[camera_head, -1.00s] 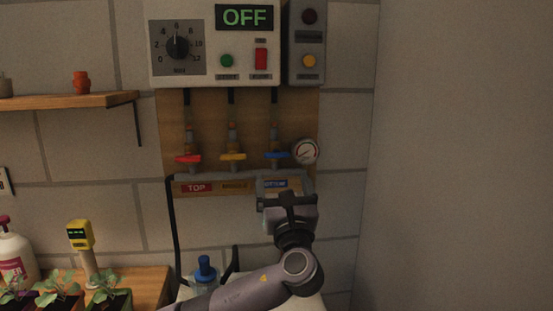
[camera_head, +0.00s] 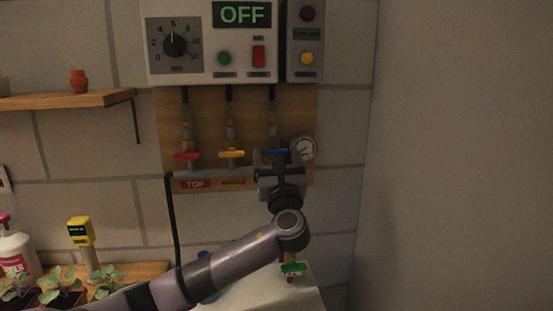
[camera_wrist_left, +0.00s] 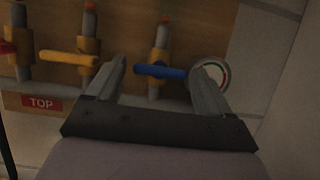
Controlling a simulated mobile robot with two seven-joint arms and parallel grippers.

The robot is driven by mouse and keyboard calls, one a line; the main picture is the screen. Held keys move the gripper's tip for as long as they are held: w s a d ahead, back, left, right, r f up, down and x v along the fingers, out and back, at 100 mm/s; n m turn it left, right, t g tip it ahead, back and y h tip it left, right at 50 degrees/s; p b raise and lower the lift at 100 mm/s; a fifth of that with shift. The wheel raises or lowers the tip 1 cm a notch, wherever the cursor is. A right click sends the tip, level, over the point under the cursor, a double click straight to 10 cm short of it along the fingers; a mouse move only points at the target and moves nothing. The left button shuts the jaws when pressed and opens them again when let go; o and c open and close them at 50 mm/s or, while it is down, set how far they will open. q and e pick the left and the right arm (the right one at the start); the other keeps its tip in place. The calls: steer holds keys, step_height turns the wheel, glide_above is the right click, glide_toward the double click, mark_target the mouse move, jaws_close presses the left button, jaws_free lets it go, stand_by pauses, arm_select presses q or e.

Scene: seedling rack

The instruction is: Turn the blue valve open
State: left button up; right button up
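The blue valve (camera_head: 274,152) is the rightmost of three valves on the wooden board. In the left wrist view its blue lever (camera_wrist_left: 160,71) lies nearly level across its pipe. My left gripper (camera_head: 273,158) is in front of it and partly hides it in the head view. In the left wrist view my left gripper (camera_wrist_left: 162,75) is open, with its fingers on either side of the lever; I cannot tell whether they touch it. The panel display (camera_head: 242,14) reads OFF. My right gripper is not in view.
The yellow valve (camera_head: 231,153) and red valve (camera_head: 187,156) sit left of the blue one. A pressure gauge (camera_head: 303,148) is close on its right. A shelf (camera_head: 60,101) is at left. Seedlings (camera_head: 62,281) and a green-topped item (camera_head: 292,268) stand below. The right wall is bare.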

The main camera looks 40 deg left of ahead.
arm_select(q)
steer(key=c, duration=0.8)
steer(key=shift+o, duration=0.2)
steer(key=n+g+b, duration=0.1)
steer(key=n+g, duration=0.1)
steer(key=n, duration=0.3)
steer(key=n+g+y+b, duration=0.1)
steer(key=n+g+b, duration=0.1)
steer(key=n, duration=0.4)
steer(key=n+g+b, duration=0.2)
steer(key=n+g, duration=0.1)
steer(key=n, duration=0.2)
steer(key=shift+w+d+r+n+y, duration=0.15)
steer(key=shift+w+d+n+y, duration=0.1)
steer(key=shift+w+n+y, duration=0.05)
steer(key=n+g, duration=0.1)
steer(key=n, duration=0.1)
steer(key=shift+r+n, duration=0.15)
steer(key=shift+n, duration=0.25)
steer(key=shift+n+g+h, duration=0.5)
steer(key=shift+n+h, duration=0.3)
steer(key=shift+n, duration=0.7)
